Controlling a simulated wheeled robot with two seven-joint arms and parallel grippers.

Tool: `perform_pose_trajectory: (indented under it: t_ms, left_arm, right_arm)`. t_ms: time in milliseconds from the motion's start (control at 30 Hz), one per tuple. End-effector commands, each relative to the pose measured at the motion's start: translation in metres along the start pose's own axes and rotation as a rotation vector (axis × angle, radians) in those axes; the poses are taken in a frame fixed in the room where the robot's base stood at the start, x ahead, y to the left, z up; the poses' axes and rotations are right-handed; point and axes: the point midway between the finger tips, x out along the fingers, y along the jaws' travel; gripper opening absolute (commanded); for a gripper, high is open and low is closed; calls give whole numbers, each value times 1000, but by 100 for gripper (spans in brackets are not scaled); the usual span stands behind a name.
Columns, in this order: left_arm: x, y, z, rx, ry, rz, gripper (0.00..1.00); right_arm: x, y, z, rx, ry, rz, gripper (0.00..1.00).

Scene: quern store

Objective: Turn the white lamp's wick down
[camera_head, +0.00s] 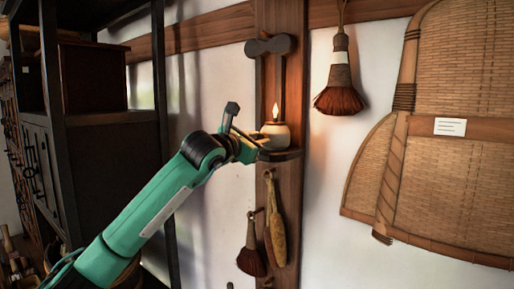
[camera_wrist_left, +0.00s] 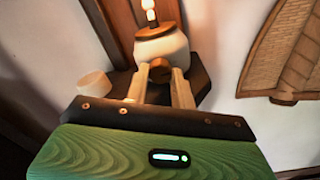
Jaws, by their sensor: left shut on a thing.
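The white lamp (camera_head: 276,134) stands on a small dark shelf (camera_head: 280,155) fixed to a wooden post, and its flame (camera_head: 276,110) is lit. In the left wrist view the lamp (camera_wrist_left: 162,48) has a wooden collar on top and a round brown wick knob (camera_wrist_left: 160,71) on its near side. My left gripper (camera_wrist_left: 160,77) has its two pale fingers on either side of this knob, shut on it. In the head view the left gripper (camera_head: 256,140) reaches the lamp from the left, and its fingertips are hard to make out. My right gripper is not in view.
A small whitish cup-like thing (camera_wrist_left: 95,85) is left of the lamp on the shelf. A dark bracket (camera_head: 270,45) is above the flame. Brushes hang below (camera_head: 251,258) and to the right (camera_head: 339,90). A large woven basket-work piece (camera_head: 455,70) hangs at right; a dark cabinet (camera_head: 115,170) stands at left.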

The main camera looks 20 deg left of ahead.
Motion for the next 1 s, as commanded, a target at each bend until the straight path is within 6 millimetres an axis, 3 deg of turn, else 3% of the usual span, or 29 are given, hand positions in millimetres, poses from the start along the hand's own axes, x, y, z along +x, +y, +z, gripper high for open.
perform_pose_trajectory:
  t_ms: [100, 400, 1000]
  left_arm:
    - [0, -2, -5, 94, -7, 4, 2]
    - [0, -1, -4, 378, -15, 8, 2]
    - [0, 1, -1, 947, -34, 13, 2]
  right_arm:
    - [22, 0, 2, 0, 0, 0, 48]
    - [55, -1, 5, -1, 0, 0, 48]
    - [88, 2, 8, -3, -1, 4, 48]
